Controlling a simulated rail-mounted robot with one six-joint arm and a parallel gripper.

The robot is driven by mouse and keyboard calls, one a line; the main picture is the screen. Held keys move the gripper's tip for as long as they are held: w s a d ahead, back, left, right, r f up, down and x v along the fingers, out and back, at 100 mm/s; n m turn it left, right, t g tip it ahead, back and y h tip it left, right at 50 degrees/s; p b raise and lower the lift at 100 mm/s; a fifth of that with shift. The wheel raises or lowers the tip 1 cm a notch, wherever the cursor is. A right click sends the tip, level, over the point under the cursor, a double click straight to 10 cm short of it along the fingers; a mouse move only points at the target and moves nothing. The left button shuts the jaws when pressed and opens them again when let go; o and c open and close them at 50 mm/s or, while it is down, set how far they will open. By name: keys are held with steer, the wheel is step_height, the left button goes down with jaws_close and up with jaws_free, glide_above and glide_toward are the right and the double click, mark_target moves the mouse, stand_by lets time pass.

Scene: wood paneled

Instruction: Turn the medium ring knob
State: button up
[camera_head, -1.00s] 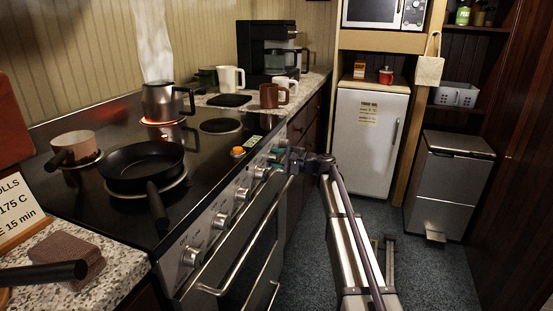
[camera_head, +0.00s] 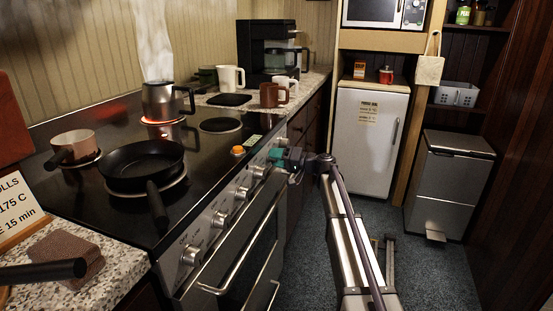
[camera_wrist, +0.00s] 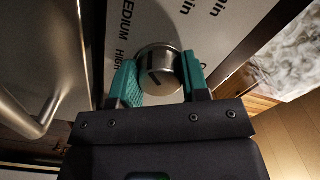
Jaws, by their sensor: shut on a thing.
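The knob (camera_wrist: 158,72) is a round metal dial with a dark slanted pointer line on its face. In the wrist view, the panel beside it reads "MEDIUM", "HIGH" and "min". My gripper (camera_wrist: 160,66) has teal fingers, one on each side of the knob, and is shut on it. In the head view, my gripper (camera_head: 283,157) is at the far end of the stove's front panel, and it hides the held knob there.
Several other knobs, the nearest one (camera_head: 191,255) among them, line the panel. An oven handle (camera_head: 235,270) runs below. A frying pan (camera_head: 142,162), a saucepan (camera_head: 74,145) and a steaming pot (camera_head: 165,100) on a glowing ring stand on the stove. An orange item (camera_head: 237,150) sits near its edge.

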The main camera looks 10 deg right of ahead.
steer(key=n, duration=0.4)
steer(key=shift+n, duration=0.3)
steer(key=n, duration=0.4)
stand_by(0.3)
steer(key=o, duration=0.9)
steer(key=shift+w, duration=0.1)
steer(key=shift+o, duration=0.2)
steer(key=shift+d, duration=0.1)
steer(key=v, duration=1)
steer(key=shift+s+d, duration=0.2)
steer(key=shift+d, duration=0.1)
